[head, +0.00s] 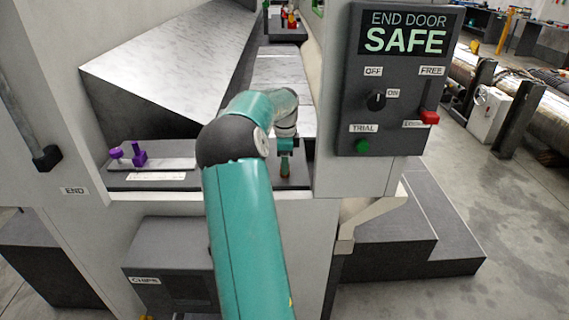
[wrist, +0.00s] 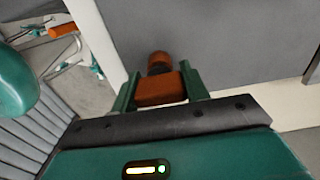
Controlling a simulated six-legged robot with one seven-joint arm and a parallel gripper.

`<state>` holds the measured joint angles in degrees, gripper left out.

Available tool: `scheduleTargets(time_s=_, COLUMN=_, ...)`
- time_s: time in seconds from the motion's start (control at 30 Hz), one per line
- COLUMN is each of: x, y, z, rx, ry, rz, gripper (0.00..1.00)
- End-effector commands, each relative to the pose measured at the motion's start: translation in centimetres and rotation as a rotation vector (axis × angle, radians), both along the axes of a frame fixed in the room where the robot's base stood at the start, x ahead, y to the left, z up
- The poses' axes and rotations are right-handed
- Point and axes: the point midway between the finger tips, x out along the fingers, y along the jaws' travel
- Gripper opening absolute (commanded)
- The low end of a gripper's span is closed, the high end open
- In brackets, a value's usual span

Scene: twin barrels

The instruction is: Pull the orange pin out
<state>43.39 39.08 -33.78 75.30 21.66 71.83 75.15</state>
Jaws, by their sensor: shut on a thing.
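The orange pin (wrist: 160,90) shows in the wrist view as a blocky orange-brown piece with a rounder, darker end (wrist: 158,60) beyond it. My gripper (wrist: 158,86) is shut on the block, with one green finger on each side. In the head view my gripper (head: 286,160) points down over the dark ledge inside the machine opening. The pin is mostly hidden there by my gripper and is too small to make out clearly. I cannot tell whether the pin is still seated in anything.
A panel (head: 402,80) reading "END DOOR SAFE" hangs right of the opening, with a red lever (head: 429,117), black knob (head: 376,101) and green button (head: 362,146). Purple fittings (head: 138,153) stand on the ledge at left. A sloped pale plate (head: 170,65) lies behind.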

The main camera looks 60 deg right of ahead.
Motion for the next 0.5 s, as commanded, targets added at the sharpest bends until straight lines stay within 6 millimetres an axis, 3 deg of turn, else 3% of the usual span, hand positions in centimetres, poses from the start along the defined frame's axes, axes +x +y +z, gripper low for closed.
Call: scheduleTargets(time_s=0.5, x=-0.01, y=0.01, z=0.69, rx=0.001, ry=0.000, rz=0.000, gripper=0.14)
